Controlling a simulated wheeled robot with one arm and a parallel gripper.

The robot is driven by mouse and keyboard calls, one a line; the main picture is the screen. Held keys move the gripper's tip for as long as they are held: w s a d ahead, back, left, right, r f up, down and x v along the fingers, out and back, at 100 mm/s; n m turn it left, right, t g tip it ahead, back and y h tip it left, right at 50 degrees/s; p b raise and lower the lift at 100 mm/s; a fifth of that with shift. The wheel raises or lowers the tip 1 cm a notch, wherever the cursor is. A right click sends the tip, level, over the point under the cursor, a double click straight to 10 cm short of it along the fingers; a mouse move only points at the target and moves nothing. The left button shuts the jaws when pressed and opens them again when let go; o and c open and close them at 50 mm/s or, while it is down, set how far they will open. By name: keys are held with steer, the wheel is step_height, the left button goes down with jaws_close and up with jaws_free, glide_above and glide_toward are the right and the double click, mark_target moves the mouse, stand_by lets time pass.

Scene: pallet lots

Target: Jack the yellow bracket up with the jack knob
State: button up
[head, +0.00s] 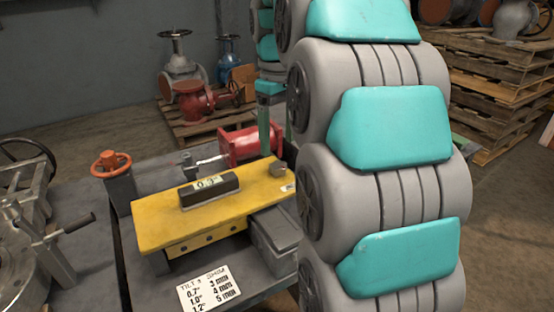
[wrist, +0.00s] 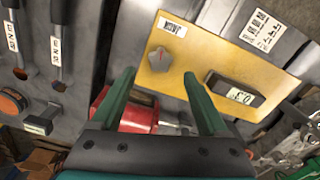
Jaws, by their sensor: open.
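The yellow bracket (head: 160,218) is a flat plate on the grey bench; it also shows in the wrist view (wrist: 215,55). A grey knob (wrist: 160,60) with a red mark stands at one end of it; in the head view it is at the plate's right end (head: 279,169). I take it for the jack knob; its label (wrist: 172,29) is too blurred to read. A dark digital gauge (wrist: 222,87) sits on the plate. My gripper (wrist: 159,76) is open and empty. Its green fingers are above the knob, which shows between and just beyond the tips, apart from them.
A red cylinder (head: 240,146) stands right behind the bracket. An orange handwheel (head: 111,164) on a post is at its left. A tilt and shim card (head: 208,287) lies in front. Dark-handled tools (wrist: 60,40) lie at the wrist view's left. My arm hides the right side.

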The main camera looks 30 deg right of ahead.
mark_target(278, 164)
steer(key=shift+f, duration=2.8)
steer(key=shift+c, duration=0.4)
jaws_close()
